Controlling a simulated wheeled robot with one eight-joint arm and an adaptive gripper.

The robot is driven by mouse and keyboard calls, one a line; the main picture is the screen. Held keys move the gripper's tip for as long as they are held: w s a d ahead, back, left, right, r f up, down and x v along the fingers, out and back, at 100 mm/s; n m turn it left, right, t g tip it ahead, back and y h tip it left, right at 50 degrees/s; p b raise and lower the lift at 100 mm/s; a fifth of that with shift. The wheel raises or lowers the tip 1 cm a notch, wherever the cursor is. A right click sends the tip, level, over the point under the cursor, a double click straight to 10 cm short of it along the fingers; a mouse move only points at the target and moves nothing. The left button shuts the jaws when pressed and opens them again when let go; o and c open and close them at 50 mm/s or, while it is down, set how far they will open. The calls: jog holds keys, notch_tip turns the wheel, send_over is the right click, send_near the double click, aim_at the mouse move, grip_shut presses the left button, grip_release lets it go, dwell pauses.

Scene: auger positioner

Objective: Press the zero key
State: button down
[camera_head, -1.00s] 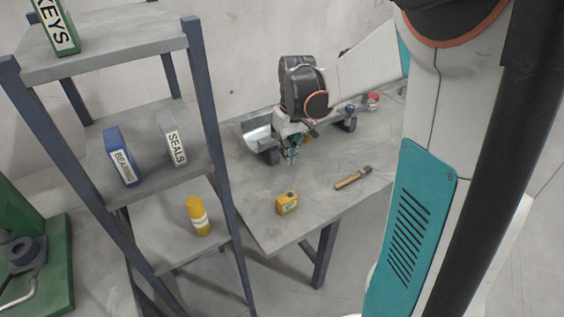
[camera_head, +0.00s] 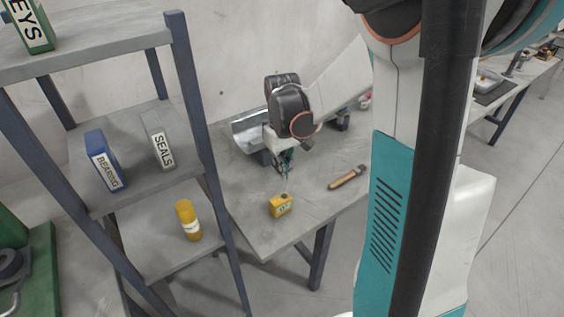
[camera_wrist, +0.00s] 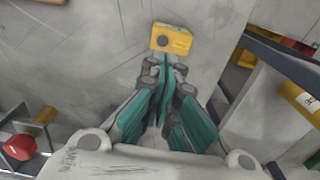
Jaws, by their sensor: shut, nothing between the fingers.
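A small yellow box (camera_head: 280,206) with a dark round part stands on the grey workbench; in the wrist view its yellow body (camera_wrist: 181,31) lies just past my fingertips. I cannot make out a key marked zero on it or elsewhere. My gripper (camera_head: 284,178), with green fingers, is above the bench behind the box. In the wrist view my gripper (camera_wrist: 165,60) is shut and empty, pointing at the box. I cannot tell whether the fingertips touch it; they look apart in the head view.
A hammer-like tool with a wooden handle (camera_head: 346,178) lies right of the box. A metal trough (camera_head: 247,132) is behind my gripper. A shelf holds a blue BEARING box (camera_head: 104,160), a grey SEALS box (camera_head: 158,140) and a yellow bottle (camera_head: 188,220). The bench front is clear.

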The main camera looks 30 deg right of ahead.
aim_at(282, 195)
notch_tip(282, 195, down, 7)
jog(key=shift+f+b, duration=0.1)
jog(key=shift+b, duration=1)
jog(key=shift+f+b, duration=0.6)
jog(key=shift+f, duration=0.1)
jog(key=shift+s+f, duration=0.15)
jog(key=shift+s, duration=0.1)
jog(key=shift+a, duration=0.1)
jog(key=shift+w+r+p, duration=0.2)
jog(key=shift+r+p, duration=0.2)
jog(key=shift+r, duration=0.15)
notch_tip(282, 195, up, 14)
jog(key=p, duration=0.5)
jog(key=shift+f, duration=0.2)
